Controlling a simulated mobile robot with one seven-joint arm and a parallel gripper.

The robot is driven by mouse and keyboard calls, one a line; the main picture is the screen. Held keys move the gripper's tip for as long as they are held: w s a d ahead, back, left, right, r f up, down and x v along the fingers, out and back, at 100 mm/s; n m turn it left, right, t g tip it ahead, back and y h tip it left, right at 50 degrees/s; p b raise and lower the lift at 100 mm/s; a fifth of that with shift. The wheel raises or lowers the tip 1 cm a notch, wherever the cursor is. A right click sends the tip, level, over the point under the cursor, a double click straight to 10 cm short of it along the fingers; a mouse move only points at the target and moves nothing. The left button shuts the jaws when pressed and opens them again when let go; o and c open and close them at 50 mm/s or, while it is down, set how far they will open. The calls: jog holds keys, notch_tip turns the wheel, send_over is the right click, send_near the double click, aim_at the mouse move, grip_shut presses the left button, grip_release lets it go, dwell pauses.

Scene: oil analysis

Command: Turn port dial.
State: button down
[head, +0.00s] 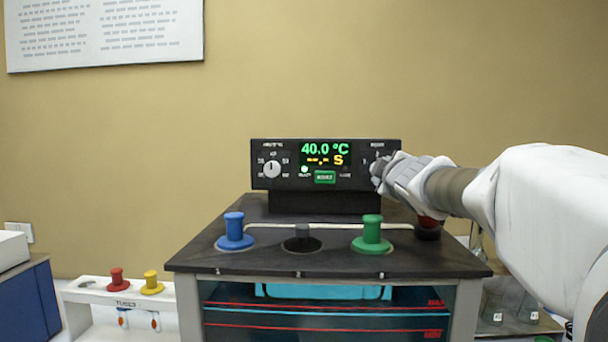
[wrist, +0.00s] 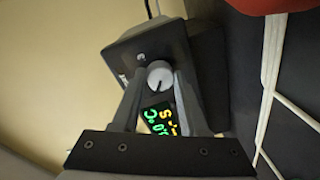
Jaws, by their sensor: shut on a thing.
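The black control box (head: 260,160) stands at the back of the bath and has a dial at each end. The left-hand dial (head: 272,169) is pale, with its pointer near upright. My gripper (head: 379,172) is at the right-hand dial, which my fingers mostly hide in the head view. In the wrist view my gripper (wrist: 160,80) has a finger on each side of the pale right-hand dial (wrist: 159,74) and is shut on it. The dial's dark pointer line slants in this tilted view. The display (head: 325,153) reads 40.0 °C with a yellow S.
The bath's dark top (head: 270,263) holds a blue plug (head: 234,232), an empty-looking dark middle port (head: 302,243) and a green plug (head: 372,235). A red thing (head: 428,226) is partly behind my arm. A white rack (head: 90,290) with red and yellow plugs stands at left.

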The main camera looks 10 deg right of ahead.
jog(key=shift+n, duration=0.5)
jog(key=shift+c, duration=2.2)
grip_release()
jog(key=shift+s, duration=0.1)
jog(key=s+a+r, duration=0.1)
jog(key=s+a, duration=0.2)
jog(key=s, duration=1.4)
